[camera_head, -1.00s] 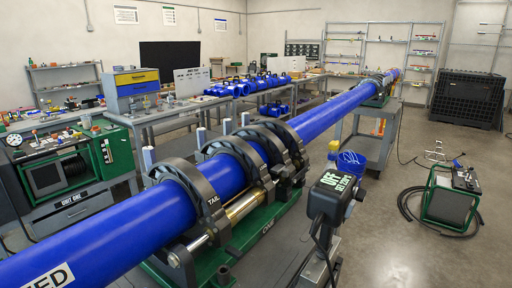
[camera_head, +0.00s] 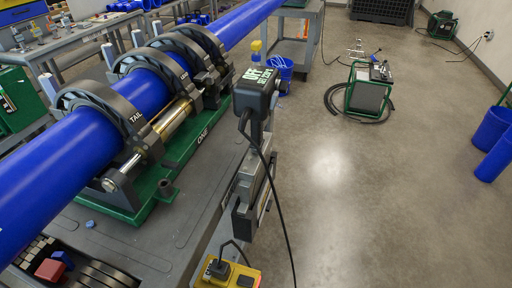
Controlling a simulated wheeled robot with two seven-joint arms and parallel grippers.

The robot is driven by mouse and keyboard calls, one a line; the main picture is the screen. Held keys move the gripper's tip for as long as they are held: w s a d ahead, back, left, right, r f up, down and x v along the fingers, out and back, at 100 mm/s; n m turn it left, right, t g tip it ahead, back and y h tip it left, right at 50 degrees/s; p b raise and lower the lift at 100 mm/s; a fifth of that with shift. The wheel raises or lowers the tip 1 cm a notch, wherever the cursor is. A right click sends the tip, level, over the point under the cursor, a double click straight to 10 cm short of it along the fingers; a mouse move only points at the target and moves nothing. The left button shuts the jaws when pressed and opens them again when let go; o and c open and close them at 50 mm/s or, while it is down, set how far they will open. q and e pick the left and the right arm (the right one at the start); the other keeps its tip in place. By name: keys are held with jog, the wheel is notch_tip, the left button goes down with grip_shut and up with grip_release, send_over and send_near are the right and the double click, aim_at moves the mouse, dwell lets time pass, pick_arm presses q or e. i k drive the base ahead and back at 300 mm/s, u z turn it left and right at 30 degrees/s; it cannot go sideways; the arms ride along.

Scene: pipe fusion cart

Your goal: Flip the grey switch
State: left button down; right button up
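I cannot make out a grey switch clearly. A black control box (camera_head: 258,88) with white "OFF" and "SET ZERO" lettering stands on a post at the cart's right edge. A black cable hangs from it. Below it, a grey-and-black unit (camera_head: 248,190) is fixed at the cart's side. A yellow box (camera_head: 230,277) with black plugs or knobs in it shows at the bottom edge, partly cut off. Neither of my grippers is in view.
A long blue pipe (camera_head: 62,152) lies in black ring clamps (camera_head: 92,105) on a green base (camera_head: 190,150) on the grey cart (camera_head: 135,240). A green-framed machine (camera_head: 368,90) with a black hose stands on the floor. Blue pipes (camera_head: 492,127) stand at right. The floor between is clear.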

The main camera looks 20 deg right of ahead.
aim_at(274, 97)
jog(key=u, duration=0.05)
jog(key=k, duration=1.05)
jog(key=z, duration=0.85)
jog(key=i, duration=1.35)
jog(key=u, duration=0.55)
